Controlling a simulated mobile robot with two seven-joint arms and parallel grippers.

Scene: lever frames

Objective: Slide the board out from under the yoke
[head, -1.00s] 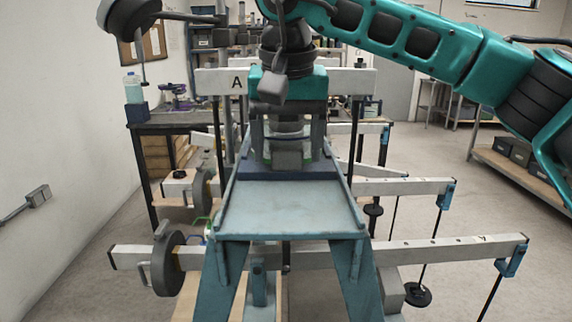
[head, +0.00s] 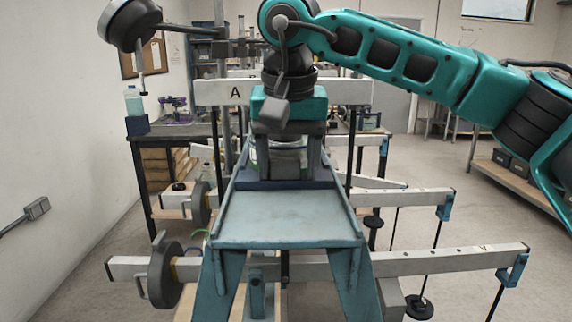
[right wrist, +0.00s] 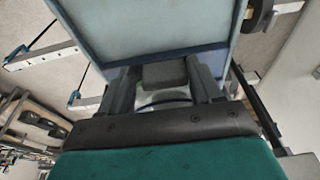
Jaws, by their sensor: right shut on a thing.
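The yoke is a pale crossbeam marked A (head: 360,92) with dark rods hanging from both ends. A dark blue board edge (head: 246,184) shows at the back of a pale blue railed stand (head: 285,219); it also shows as a dark strip in the right wrist view (right wrist: 125,67). My right gripper (head: 287,165) points down over this edge, in front of the yoke. It is shut on a grey block (right wrist: 165,75) between its fingers. The gripper hides most of the board, so I cannot tell how far it reaches under the yoke. My left gripper is not in view.
A black round weight (head: 165,270) is at the near left. A workbench (head: 170,128) stands behind. The stand's front surface is bare.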

